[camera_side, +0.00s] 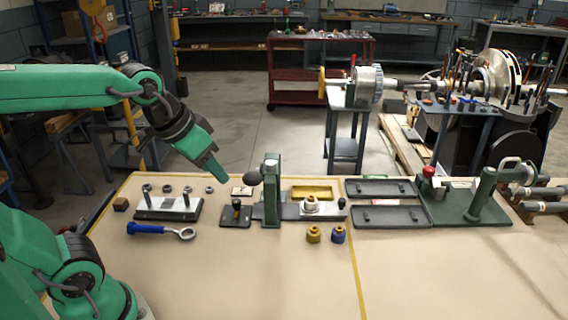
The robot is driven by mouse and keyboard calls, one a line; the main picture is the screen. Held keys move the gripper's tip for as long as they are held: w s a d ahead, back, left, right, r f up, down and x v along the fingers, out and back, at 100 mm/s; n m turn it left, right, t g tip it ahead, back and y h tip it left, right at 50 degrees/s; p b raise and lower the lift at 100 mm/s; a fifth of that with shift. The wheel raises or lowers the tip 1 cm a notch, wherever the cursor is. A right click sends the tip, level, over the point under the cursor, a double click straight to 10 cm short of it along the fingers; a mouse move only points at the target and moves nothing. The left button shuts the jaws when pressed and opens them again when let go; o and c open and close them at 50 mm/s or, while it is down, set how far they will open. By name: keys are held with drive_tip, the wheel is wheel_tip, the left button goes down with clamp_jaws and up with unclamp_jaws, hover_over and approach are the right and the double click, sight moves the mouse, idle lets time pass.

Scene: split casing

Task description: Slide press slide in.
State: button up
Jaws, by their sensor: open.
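A small press with a green upright post (271,195) and a dark ball handle (254,178) stands near the middle of the table. Its flat grey slide (290,212) runs out to the right of the post and ends in a small black knob (342,203). A silver, white-topped part (310,204) sits on the slide, to the right of the post. My gripper (221,176) is above the table, left of the post and apart from the press. It is open, and I see nothing in it; its far finger is hidden.
Left lie a metal block with pins (168,208) and a blue-handled ring tool (160,230). A black-knobbed block (236,214) stands close left of the post. Brass (313,234) and blue (338,234) pieces stand before the slide. Right are dark trays (390,216) and a green fixture (480,200). The front is clear.

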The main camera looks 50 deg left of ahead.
drive_tip(key=w+d, duration=0.1)
drive_tip(key=w, duration=0.8)
drive_tip(key=g, duration=0.1)
approach(342, 200)
drive_tip(key=shift+w+f, duration=0.2)
drive_tip(key=shift+f, duration=0.25)
drive_tip(key=shift+f, duration=0.15)
drive_tip(key=shift+x, duration=3.75)
drive_tip(key=shift+w, duration=0.1)
clamp_jaws()
